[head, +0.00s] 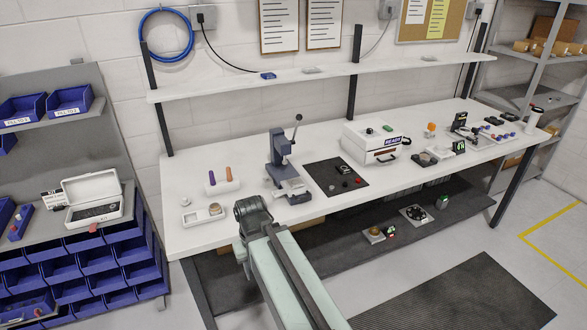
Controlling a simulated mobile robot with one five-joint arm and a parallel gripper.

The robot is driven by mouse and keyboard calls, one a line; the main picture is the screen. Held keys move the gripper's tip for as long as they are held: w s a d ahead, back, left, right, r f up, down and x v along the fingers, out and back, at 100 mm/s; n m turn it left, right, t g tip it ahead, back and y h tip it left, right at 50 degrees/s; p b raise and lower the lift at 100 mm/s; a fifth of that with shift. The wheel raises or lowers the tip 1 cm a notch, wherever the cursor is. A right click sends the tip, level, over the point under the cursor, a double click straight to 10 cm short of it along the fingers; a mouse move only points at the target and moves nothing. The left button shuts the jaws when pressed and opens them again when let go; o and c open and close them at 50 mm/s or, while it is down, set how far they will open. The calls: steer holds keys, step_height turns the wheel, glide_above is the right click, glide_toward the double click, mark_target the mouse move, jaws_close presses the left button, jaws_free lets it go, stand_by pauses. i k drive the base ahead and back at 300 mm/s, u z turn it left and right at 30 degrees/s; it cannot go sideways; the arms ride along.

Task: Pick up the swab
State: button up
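I cannot pick out the swab with certainty in the head view; it may be too small to tell or hidden. My arm (290,280), pale green with a dark strip, reaches up from the bottom edge to the front left edge of the white workbench (330,222). It ends in a dark grey joint (252,214) that overlaps the bench edge. My gripper's fingers do not show. Near the joint, a small white tray (190,219) holds a round tan item (215,209).
A holder with purple and orange handles (228,173), a blue-grey press (280,160), a dark mat (322,178) and a white case (372,141) stand on the bench. A shelf (330,75) runs above. Blue bins (100,258) are at left. The bench front between mat and case is clear.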

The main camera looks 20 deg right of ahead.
mark_target(229, 179)
steer(key=z, duration=0.15)
steer(key=i, duration=1)
steer(key=u, duration=0.05)
